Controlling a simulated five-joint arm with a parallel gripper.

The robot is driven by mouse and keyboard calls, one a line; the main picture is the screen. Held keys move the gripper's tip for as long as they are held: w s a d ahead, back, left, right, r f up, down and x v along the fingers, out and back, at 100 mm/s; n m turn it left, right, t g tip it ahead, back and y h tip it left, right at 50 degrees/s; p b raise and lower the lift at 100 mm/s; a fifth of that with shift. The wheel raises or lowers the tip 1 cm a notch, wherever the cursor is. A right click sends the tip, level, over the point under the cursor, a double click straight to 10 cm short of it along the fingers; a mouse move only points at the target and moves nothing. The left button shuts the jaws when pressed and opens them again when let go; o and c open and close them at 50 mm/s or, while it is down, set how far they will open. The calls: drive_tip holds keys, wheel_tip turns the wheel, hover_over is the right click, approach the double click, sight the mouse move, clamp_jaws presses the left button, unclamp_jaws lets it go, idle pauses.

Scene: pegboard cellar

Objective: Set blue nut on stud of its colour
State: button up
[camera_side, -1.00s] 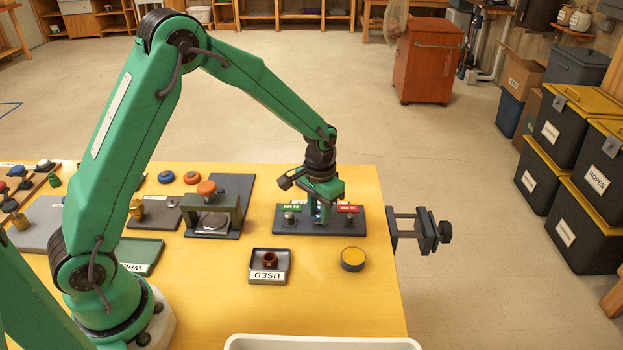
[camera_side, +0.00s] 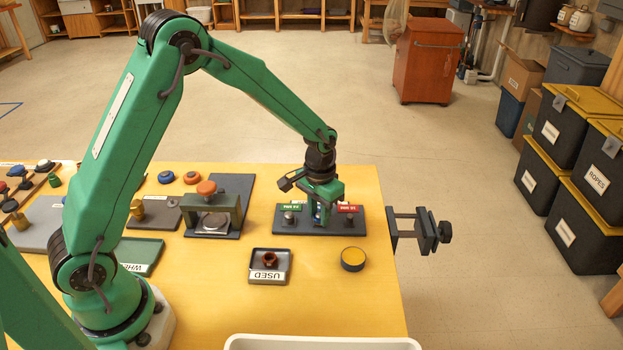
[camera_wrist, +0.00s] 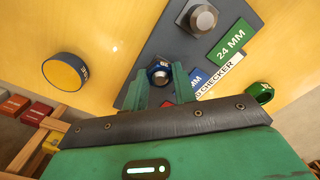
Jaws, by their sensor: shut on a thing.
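The blue nut (camera_wrist: 152,72) is between the two green fingers of my gripper (camera_wrist: 160,84), which is shut on it. A grey round stud top shows inside the nut in the wrist view, so the nut appears to be around a stud; how far down it sits is hidden. In the side view my gripper (camera_side: 322,222) is over the middle of the dark stud board (camera_side: 285,226). The blue label (camera_wrist: 200,80) lies beside the nut. A grey stud (camera_side: 290,217) stands by the green 24 MM label (camera_side: 288,207); it also shows in the wrist view (camera_wrist: 203,18).
A clamp (camera_side: 425,232) sticks out at the table's right edge.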

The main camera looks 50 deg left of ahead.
drive_tip(key=o, duration=1.4)
drive_tip(key=shift+c, duration=0.2)
drive_tip(key=shift+r, duration=0.1)
drive_tip(key=shift+r, duration=3.95)
